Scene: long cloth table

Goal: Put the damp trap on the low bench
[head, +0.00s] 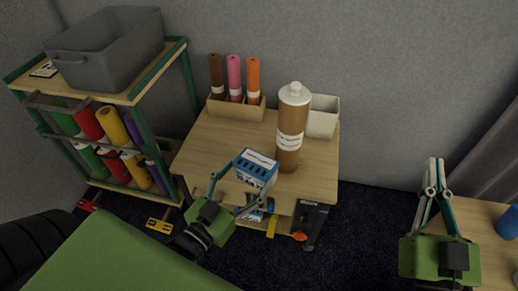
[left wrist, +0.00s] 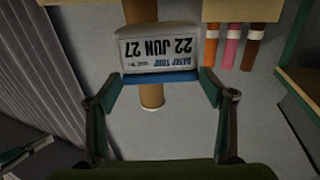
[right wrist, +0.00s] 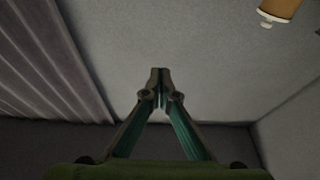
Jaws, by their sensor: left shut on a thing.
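The damp trap (head: 256,172) is a blue-and-white box with a date label. My left gripper (head: 250,186) is shut on it, with a finger on each side. In the left wrist view the damp trap (left wrist: 160,48) sits between the fingertips, its label upside down in the picture. The low bench (head: 215,147) is a wooden table in the middle of the head view. The damp trap is at its front edge; I cannot tell whether it touches the top. My right gripper (head: 436,180) is shut and empty, away to the right.
On the bench stand a brown bottle with a white cap (head: 292,130), a white bin (head: 322,117) and a wooden holder (head: 236,106) with three coloured rolls. A rack (head: 110,95) with a grey crate (head: 105,50) is at left. The bench's front-left top is clear.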

